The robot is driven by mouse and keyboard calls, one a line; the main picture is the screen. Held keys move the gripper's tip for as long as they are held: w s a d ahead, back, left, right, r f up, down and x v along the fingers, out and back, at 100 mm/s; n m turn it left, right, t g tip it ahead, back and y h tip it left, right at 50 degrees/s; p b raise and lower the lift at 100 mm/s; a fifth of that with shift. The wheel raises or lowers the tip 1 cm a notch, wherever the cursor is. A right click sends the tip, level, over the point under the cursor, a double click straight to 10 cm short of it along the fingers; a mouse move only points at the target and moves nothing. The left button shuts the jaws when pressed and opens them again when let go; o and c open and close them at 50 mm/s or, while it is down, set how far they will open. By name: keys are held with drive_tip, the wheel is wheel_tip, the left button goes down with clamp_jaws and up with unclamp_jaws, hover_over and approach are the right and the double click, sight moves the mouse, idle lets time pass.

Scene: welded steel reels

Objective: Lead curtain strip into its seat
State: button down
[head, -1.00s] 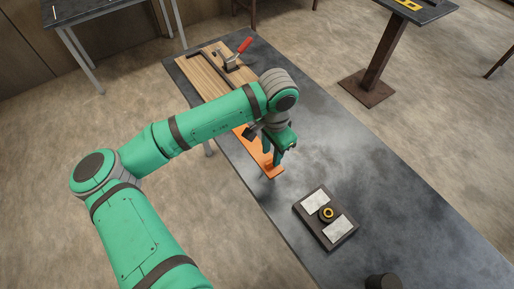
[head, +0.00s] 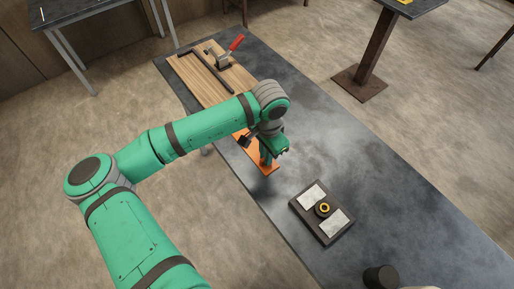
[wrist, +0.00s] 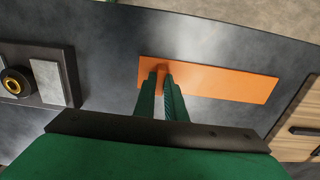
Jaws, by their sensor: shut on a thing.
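The orange strip (head: 269,170) lies broad side up in the head view, between the wooden board and the dark block. In the wrist view the strip (wrist: 225,83) spans the middle to the right. My gripper (wrist: 161,72) is shut on the strip near its left end there, the end towards the dark block. In the head view my gripper (head: 266,161) and arm hide part of the strip. I cannot tell whether the strip touches the table. I cannot tell which thing is its seat.
The dark block (head: 295,207) bears two pale plates and a brass-coloured ring (head: 324,208). The wooden board (head: 190,75) carries a dark bar and a red-handled clamp (head: 236,42). A dark cylinder (head: 381,278) stands near the bottom. The table's (head: 400,200) right side is clear.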

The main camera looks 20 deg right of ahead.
drive_tip(key=shift+a+r, duration=0.1)
drive_tip(key=shift+r, duration=0.4)
wheel_tip(320, 180, up, 2)
drive_tip(key=shift+r, duration=0.15)
drive_tip(key=s+d+r, duration=0.3)
drive_tip(key=s+r, duration=0.6)
drive_tip(key=s, duration=0.4)
drive_tip(key=shift+s+d+r, duration=0.3)
drive_tip(key=shift+r, duration=0.1)
